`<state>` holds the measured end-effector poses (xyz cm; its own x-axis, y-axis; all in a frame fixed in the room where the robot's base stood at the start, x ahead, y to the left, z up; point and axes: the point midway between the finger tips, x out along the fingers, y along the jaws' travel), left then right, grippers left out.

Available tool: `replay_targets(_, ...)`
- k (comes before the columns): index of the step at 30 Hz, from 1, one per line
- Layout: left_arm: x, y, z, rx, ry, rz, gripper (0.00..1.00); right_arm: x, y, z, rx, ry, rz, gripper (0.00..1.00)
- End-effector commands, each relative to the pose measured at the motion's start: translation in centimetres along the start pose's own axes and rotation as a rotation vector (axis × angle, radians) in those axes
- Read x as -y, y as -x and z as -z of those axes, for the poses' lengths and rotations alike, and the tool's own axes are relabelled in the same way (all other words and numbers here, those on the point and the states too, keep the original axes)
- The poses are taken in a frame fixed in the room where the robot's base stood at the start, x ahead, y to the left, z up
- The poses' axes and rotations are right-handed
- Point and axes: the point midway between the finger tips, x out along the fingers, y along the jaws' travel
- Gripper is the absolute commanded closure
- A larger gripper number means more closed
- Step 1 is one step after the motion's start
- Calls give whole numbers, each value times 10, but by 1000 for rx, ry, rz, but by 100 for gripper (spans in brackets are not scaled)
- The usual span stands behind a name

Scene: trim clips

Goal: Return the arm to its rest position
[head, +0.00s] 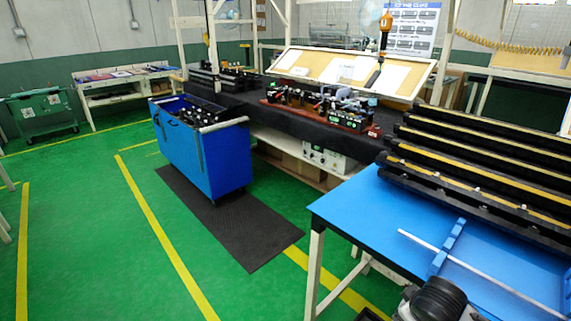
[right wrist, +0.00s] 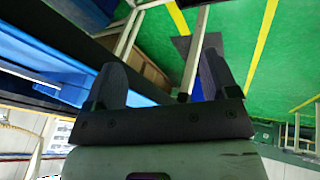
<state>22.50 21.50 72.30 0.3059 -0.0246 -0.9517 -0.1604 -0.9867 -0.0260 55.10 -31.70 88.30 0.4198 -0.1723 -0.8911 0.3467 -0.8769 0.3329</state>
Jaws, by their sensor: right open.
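My right gripper (right wrist: 163,78) shows in the right wrist view with its two dark fingers spread apart and nothing between them. The green floor and a table's pale leg lie beyond it. In the head view, a dark rounded arm part of mine (head: 437,300) shows at the bottom right, over the near edge of the blue table (head: 375,212). The fingers do not show there. A thin silvery rod (head: 480,275) lies across a blue holder (head: 448,248) on the table. My left gripper is in neither view.
Black racks with yellow strips (head: 480,165) fill the back of the blue table. A black-covered bench (head: 335,132) runs behind.

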Motion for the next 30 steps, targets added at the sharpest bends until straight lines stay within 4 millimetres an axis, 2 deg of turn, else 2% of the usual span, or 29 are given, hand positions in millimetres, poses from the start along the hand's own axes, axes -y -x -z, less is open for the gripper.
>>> replay_targets(1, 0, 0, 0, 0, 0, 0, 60, 0, 16, 15, -76, 51, -35, 20)
replay_targets(3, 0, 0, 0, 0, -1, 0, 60, 0, 37, 32, -167, 107, -87, 20)
replay_targets(6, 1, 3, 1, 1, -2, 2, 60, 7, 69, 51, -296, 173, -154, 20)
replay_targets(9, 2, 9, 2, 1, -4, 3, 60, 21, 95, 58, -409, 204, -201, 20)
replay_targets(14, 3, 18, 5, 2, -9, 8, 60, 42, 117, 49, -510, 166, -219, 20)
replay_targets(17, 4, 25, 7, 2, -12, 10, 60, 56, 124, 32, -541, 98, -203, 20)
replay_targets(20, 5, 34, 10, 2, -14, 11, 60, 70, 125, 6, -537, 11, -167, 20)
replay_targets(26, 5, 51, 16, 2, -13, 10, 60, 107, 111, -63, -425, -150, -48, 20)
replay_targets(30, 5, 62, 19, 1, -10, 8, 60, 139, 96, -118, -288, -234, 48, 20)
